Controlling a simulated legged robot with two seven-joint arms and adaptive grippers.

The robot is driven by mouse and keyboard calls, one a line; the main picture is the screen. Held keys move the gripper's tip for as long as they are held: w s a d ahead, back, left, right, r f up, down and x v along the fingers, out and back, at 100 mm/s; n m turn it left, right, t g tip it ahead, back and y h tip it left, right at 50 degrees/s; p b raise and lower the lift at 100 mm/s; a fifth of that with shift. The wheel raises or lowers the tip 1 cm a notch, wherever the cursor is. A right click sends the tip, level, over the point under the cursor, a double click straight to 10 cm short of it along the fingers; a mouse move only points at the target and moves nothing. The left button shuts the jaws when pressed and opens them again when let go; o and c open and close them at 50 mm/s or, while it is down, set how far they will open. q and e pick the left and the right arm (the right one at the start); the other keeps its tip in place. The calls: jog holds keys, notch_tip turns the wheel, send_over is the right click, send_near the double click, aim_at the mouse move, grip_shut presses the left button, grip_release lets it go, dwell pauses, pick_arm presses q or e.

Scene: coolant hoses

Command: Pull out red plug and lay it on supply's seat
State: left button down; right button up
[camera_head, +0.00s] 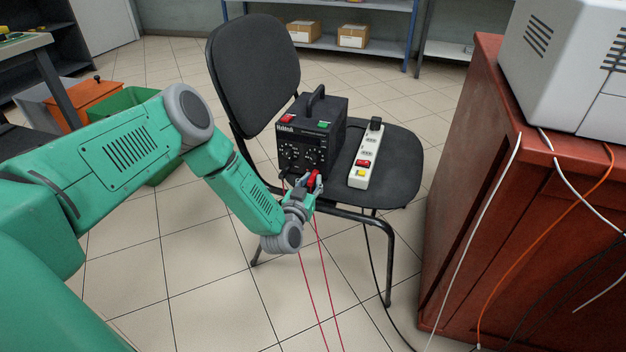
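The black power supply (304,142) stands on the dark seat (398,165) of a chair, its dial front facing me. The red plug (315,178) is at the lower right of that front. My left gripper (313,188) is around the red plug at the seat's front edge, and its fingers look shut on it. I cannot tell whether the plug's tip is still in a socket, as the fingers hide part of it. Thin red leads (322,285) hang down below the gripper to the floor. My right gripper is not in view.
A white power strip (366,160) with a black plug (375,124) lies on the seat right of the supply. The chair's backrest (252,72) rises behind. A red cabinet (480,190) with hanging cables stands at the right. The seat's right part is bare.

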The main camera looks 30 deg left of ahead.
aim_at(310, 185)
pick_arm(q)
jog(key=shift+s, duration=0.1)
jog(key=shift+p+v, duration=1.8)
jog(key=shift+v, duration=1.05)
jog(key=shift+d, duration=0.1)
